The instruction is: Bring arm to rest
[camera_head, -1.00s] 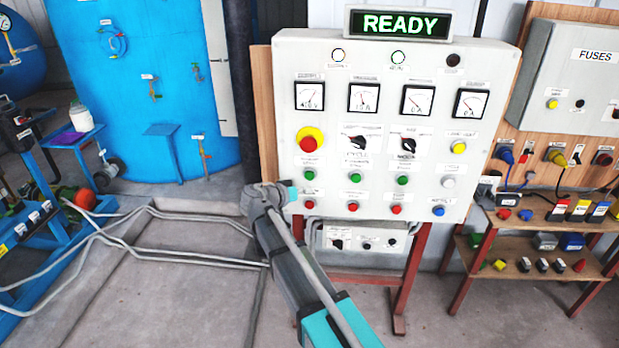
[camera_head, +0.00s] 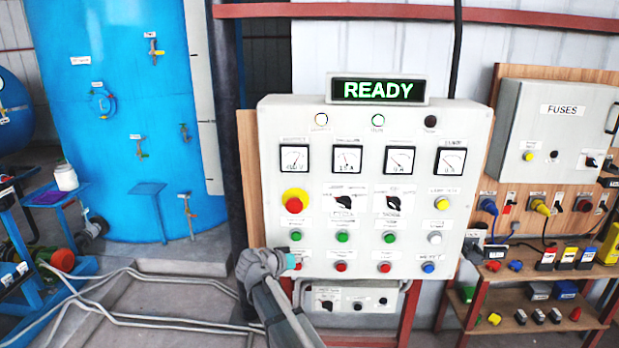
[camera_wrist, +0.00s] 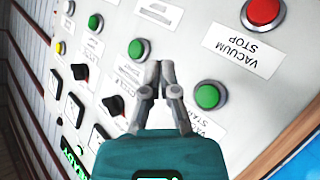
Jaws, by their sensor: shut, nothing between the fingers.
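My gripper (camera_wrist: 158,80) shows in the wrist view with its two fingertips together and nothing between them. It is in front of the white control panel (camera_head: 270,128), near the green buttons and the "VACUUM STOP" label (camera_wrist: 243,50). Whether the fingers touch the panel I cannot tell. A red button (camera_wrist: 263,12) sits above that label, and a green button (camera_wrist: 208,96) is just right of the fingers. In the head view my arm (camera_head: 280,310) rises from the bottom to the panel's lower left corner, where the fingers are mostly hidden by the wrist.
A lit "READY" sign (camera_head: 378,90) tops the panel. A fuse box (camera_head: 545,120) and shelves with plugs and coloured blocks (camera_head: 565,258) stand to the right. A blue tank (camera_head: 115,110) stands at left. Grey pipes (camera_head: 130,318) run along the floor at lower left.

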